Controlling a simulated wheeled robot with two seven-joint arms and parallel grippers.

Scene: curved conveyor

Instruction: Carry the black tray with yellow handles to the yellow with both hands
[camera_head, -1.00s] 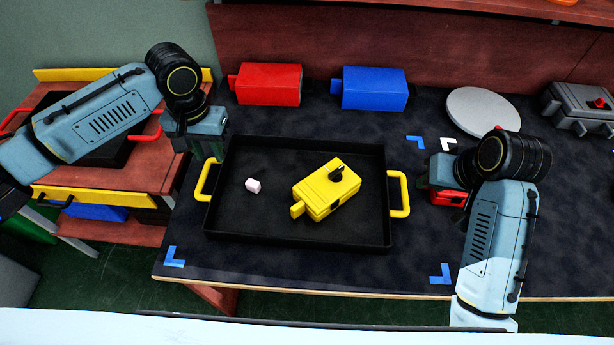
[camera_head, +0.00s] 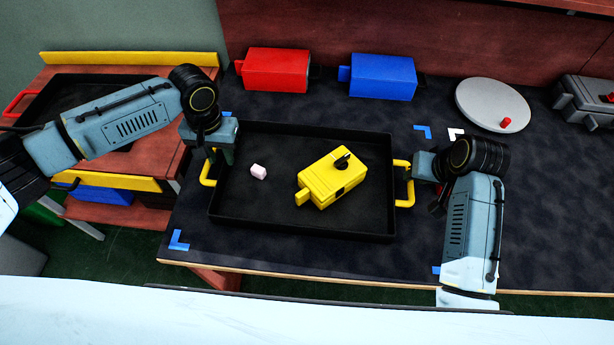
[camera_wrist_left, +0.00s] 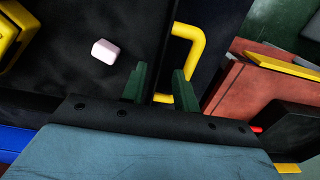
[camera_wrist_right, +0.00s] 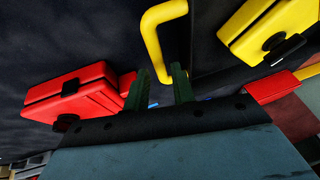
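The black tray with yellow handles (camera_head: 300,225) lies flat on the dark table. It holds a yellow box (camera_head: 333,180) with a black knob and a small pale pink cube (camera_head: 258,172). My left gripper (camera_head: 222,155) is at the left yellow handle (camera_head: 207,172). In the left wrist view its green fingers (camera_wrist_left: 160,85) are apart, with part of the handle showing between them. My right gripper (camera_head: 411,172) is at the right yellow handle (camera_head: 408,185). In the right wrist view its fingers (camera_wrist_right: 160,88) are apart, with the handle (camera_wrist_right: 152,40) in front of the gap. Firm contact cannot be told.
A red box (camera_head: 277,69) and a blue box (camera_head: 382,76) stand behind the tray. A grey disc (camera_head: 492,104) and a grey case (camera_head: 588,100) are at right. Another red box (camera_wrist_right: 75,98) lies near my right gripper. A reddish side table with yellow edging (camera_head: 130,59) stands left.

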